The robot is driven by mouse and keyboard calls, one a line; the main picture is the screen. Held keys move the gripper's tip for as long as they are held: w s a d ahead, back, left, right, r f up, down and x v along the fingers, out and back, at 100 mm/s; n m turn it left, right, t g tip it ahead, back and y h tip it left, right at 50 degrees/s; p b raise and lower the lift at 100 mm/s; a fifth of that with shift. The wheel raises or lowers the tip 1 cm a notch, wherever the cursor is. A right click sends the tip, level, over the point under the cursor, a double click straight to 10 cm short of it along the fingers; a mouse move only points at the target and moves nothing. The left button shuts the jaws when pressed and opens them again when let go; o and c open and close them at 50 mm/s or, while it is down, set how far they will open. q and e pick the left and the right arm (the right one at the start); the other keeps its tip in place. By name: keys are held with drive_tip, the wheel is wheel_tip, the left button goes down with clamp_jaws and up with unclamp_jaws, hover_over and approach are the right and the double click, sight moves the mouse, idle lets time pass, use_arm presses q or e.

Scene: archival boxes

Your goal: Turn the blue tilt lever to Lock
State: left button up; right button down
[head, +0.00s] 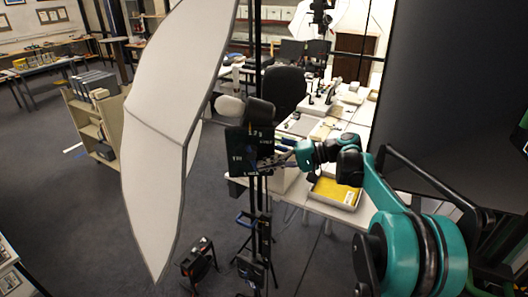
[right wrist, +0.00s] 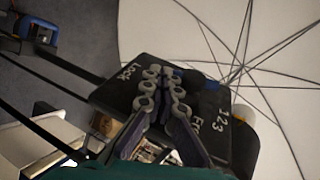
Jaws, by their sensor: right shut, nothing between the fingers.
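A black panel (head: 240,140) with white lettering is mounted on the dark stand beside the large white umbrella. In the right wrist view the panel (right wrist: 118,92) reads "Lock" at its left and "123" and a partly covered "Fr..." at its right. A small blue tip (right wrist: 212,85), apparently the tilt lever's end, shows just right of the fingertips, on the side of the numbers. The rest of the lever is hidden or too dark to tell. My right gripper (head: 270,162) is shut and empty in front of the panel; its fingers (right wrist: 163,76) overlap the panel's middle. Contact with the lever cannot be told.
The white umbrella (head: 165,120) fills the space left of the stand. A table with a yellow-lined tray (head: 338,192) lies behind my right arm. A dark screen-like panel (head: 460,90) stands at right.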

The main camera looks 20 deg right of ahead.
drive_tip(key=shift+r, duration=0.2)
drive_tip(key=shift+r+p, duration=0.55)
drive_tip(key=shift+r, duration=0.1)
drive_tip(key=shift+r, duration=0.1)
wheel_tip(320, 180, up, 10)
drive_tip(key=shift+f, duration=0.1)
idle(0.3)
drive_tip(key=s+a+f+h+b, duration=0.25)
drive_tip(key=s+f+b, duration=0.35)
drive_tip(key=f, duration=0.5)
drive_tip(key=s+a+f+n+h+b, duration=0.1)
drive_tip(key=s+f+h+b, duration=0.2)
drive_tip(key=s+f+b, duration=0.55)
drive_tip(key=s+a+f+h+b, duration=0.25)
drive_tip(key=s+f, duration=0.25)
drive_tip(key=f, duration=0.8)
drive_tip(key=s+d+f+n+h+b, duration=0.1)
drive_tip(key=s+f, duration=0.3)
drive_tip(key=f, duration=0.4)
drive_tip(key=s+d+f+n+t+h+b, duration=0.1)
drive_tip(key=s+d+f+h+b, duration=0.2)
drive_tip(key=f, duration=0.5)
drive_tip(key=shift+s+d+n+t+h+b, duration=0.3)
drive_tip(key=shift+s+n+h+b, duration=0.1)
drive_tip(key=shift+s+b, duration=0.5)
